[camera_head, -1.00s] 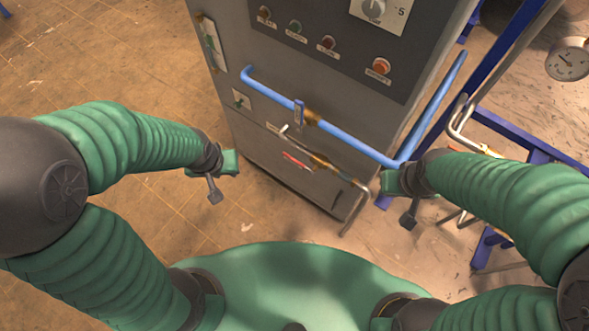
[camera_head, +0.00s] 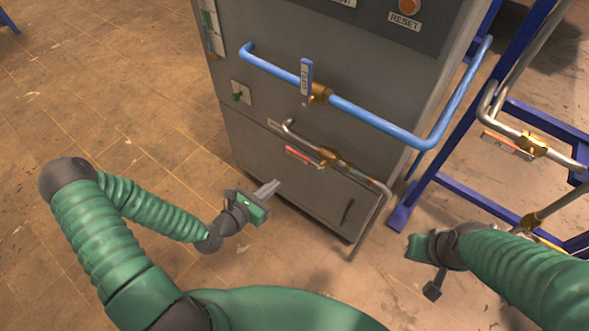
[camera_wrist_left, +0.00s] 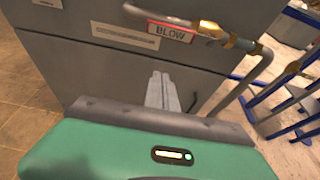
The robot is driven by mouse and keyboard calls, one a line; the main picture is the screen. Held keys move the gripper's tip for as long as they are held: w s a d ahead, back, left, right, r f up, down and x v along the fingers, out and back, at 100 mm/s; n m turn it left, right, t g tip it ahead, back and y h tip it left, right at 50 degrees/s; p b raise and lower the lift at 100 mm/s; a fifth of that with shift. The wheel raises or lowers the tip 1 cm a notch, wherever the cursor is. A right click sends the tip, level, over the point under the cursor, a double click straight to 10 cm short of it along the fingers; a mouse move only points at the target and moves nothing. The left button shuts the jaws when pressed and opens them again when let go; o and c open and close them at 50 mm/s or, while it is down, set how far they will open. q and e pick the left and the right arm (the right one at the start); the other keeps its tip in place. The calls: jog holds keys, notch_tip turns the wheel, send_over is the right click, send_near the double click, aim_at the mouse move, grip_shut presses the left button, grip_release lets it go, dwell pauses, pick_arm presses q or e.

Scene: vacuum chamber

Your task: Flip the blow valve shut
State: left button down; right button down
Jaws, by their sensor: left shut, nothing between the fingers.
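The blow valve has a red-framed handle (camera_head: 303,157) and a brass body (camera_head: 328,158) on a thin metal pipe low on the grey cabinet front. The handle lies roughly along the pipe, just below it. In the left wrist view the handle (camera_wrist_left: 170,31) reads BLOW, beside the brass body (camera_wrist_left: 208,29). My left gripper (camera_head: 268,188) is shut and empty, below and left of the handle and apart from it. Its fingers (camera_wrist_left: 162,92) show under the handle in the wrist view. My right gripper (camera_head: 415,247) is right of the cabinet; its fingers cannot be made out.
A blue pipe (camera_head: 375,121) with an upright blue handle (camera_head: 306,82) crosses the cabinet (camera_head: 262,112) above the blow valve. The thin pipe's end bends down at the right. A blue frame (camera_head: 455,190) with another red-handled valve (camera_head: 508,145) stands right. Floor at left is clear.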

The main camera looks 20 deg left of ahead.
aim_at(304, 159)
pick_arm(q)
jog(key=b+x, duration=0.2)
jog(key=x, duration=0.7)
jog(key=r, duration=0.1)
jog(key=w+r, duration=0.1)
jog(key=r, duration=0.1)
jog(key=shift+d+r, duration=0.15)
jog(key=shift+r, duration=0.15)
